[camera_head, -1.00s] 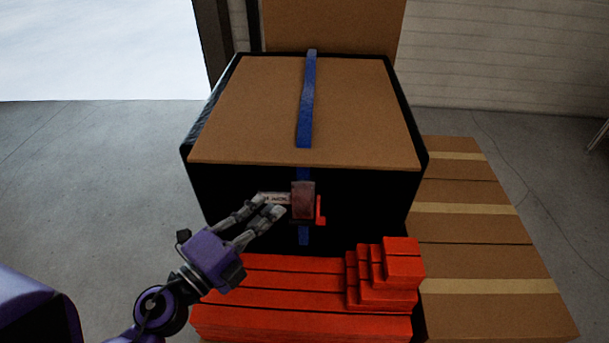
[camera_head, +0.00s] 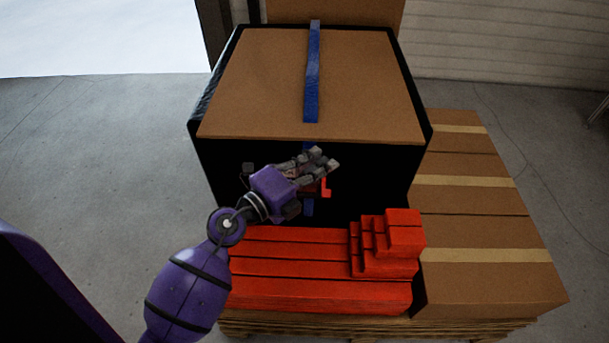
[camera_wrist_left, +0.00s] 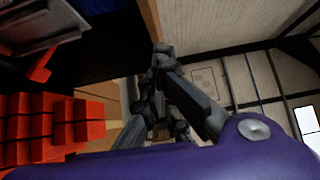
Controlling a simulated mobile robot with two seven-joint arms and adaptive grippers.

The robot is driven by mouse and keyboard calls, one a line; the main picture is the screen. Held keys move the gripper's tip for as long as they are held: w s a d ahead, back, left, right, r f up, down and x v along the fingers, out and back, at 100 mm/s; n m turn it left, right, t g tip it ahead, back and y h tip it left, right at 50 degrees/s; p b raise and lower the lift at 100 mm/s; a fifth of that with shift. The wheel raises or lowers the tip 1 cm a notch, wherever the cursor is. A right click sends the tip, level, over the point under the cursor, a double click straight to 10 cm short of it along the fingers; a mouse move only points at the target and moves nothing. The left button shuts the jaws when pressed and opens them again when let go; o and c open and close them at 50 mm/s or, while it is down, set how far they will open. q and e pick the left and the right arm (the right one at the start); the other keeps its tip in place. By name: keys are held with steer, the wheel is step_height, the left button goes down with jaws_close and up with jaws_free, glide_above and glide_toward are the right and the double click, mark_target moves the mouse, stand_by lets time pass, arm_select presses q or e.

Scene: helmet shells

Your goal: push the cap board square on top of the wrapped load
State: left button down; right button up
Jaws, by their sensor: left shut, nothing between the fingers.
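The cap board (camera_head: 260,95) is a flat brown sheet on top of the black-wrapped load (camera_head: 220,165). Black wrap shows along its left and right sides. A blue strap (camera_head: 313,70) crosses the board and runs down the front face. My left gripper (camera_head: 326,160) is shut and empty in front of the load's front face, just below the board's near edge. It hides most of the strap's buckle; a red tab (camera_head: 326,188) shows beside it. In the left wrist view the closed fingers (camera_wrist_left: 162,52) are near the board's brown edge (camera_wrist_left: 150,18). Contact cannot be told. My right gripper is out of view.
Red stepped blocks (camera_head: 300,280) lie in front of the load. Taped brown cartons (camera_head: 475,225) are on the right, on a wooden pallet (camera_head: 380,327). A brown panel stands behind the load. The grey floor at left is clear.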

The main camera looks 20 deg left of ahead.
mark_target(318, 133)
arm_select(q)
steer(key=w+a, duration=0.1)
steer(key=w, duration=0.4)
steer(key=w+a+p, duration=0.1)
steer(key=w, duration=0.2)
steer(key=shift+w+a, duration=0.1)
steer(key=shift+a, duration=0.2)
steer(key=shift+w+a+f, duration=0.1)
steer(key=shift+w, duration=0.15)
steer(key=shift+s, duration=0.1)
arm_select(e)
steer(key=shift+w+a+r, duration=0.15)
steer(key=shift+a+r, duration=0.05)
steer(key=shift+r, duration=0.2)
arm_select(q)
steer(key=shift+f, duration=0.1)
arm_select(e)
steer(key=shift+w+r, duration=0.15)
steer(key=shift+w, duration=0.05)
